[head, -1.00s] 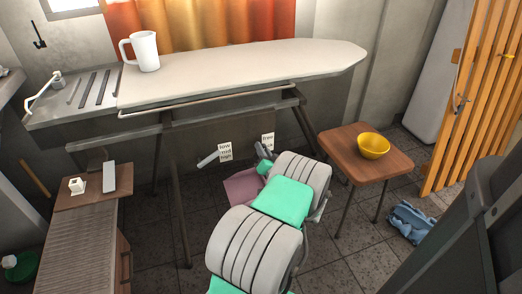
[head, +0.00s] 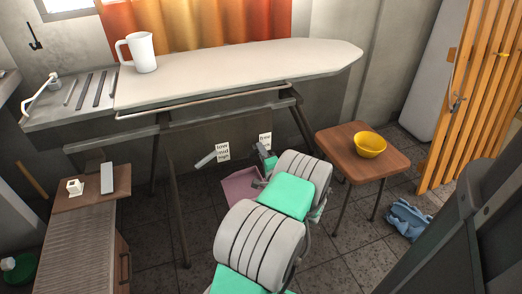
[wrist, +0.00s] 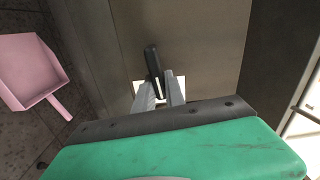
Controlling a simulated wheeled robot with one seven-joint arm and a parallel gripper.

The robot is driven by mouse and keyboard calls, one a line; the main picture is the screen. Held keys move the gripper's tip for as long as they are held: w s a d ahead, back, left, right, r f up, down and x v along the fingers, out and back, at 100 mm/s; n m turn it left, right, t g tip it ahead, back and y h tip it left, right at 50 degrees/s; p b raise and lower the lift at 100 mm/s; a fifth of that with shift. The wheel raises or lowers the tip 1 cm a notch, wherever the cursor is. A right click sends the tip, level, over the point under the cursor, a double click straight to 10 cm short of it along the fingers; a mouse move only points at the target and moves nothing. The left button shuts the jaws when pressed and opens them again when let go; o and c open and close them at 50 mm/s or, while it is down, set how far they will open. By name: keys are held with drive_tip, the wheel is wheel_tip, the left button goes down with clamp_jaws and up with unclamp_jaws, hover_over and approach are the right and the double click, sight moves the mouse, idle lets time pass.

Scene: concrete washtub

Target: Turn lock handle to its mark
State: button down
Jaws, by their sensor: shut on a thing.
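The lock handle, a slim black bar (wrist: 153,62), stands out from the grey-brown panel under the ironing board. My gripper (wrist: 160,86) has its two grey fingers closed around the handle's near part. A white label (wrist: 137,90) behind is mostly hidden by the fingers, so I cannot see the handle against its mark. In the head view my gripper (head: 263,153) is small beside the right-hand label (head: 265,140); my wrist hides much of the handle there.
A grey lever (head: 205,160) with a low/mid/high label (head: 223,152) is on the panel to the left. A pink dustpan (wrist: 30,70) lies on the floor. A wooden stool (head: 378,165) holds a yellow bowl (head: 370,145).

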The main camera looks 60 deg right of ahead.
drive_tip(key=shift+f+m, duration=0.1)
drive_tip(key=shift+m, duration=0.4)
drive_tip(key=c, duration=1.4)
unclamp_jaws()
drive_tip(key=p+v, duration=0.2)
drive_tip(key=v, duration=0.5)
drive_tip(key=shift+s+a, duration=0.3)
